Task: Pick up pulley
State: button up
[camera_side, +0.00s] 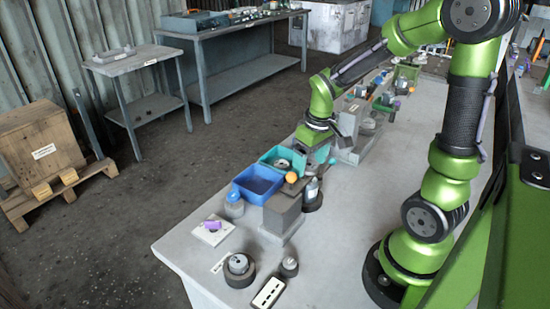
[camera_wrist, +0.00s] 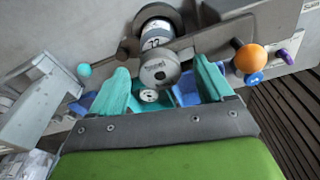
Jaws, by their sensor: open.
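My gripper (camera_side: 318,145) hangs over the row of parts near the far-left edge of the bench, pointing down. In the wrist view its two teal fingers (camera_wrist: 163,78) are spread apart and hold nothing. A small pale round metal part (camera_wrist: 150,95) shows low between them and may be the pulley. A grey round end (camera_wrist: 158,69) of an upright labelled cylinder is also seen between the fingertips. In the side view a grey round part (camera_side: 283,163) lies in the teal bin (camera_side: 268,156). I cannot tell for certain which part is the pulley.
A blue bin (camera_side: 258,181), a grey block (camera_side: 283,212) and an orange ball (camera_side: 291,177) crowd near the gripper. A dark-ringed round part (camera_side: 239,268) sits in front. The bench's middle is clear.

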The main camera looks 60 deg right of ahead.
aim_at(310, 165)
jog(key=c, duration=1.3)
jog(key=shift+o, duration=0.2)
jog(key=shift+r, duration=0.1)
notch_tip(310, 165, up, 10)
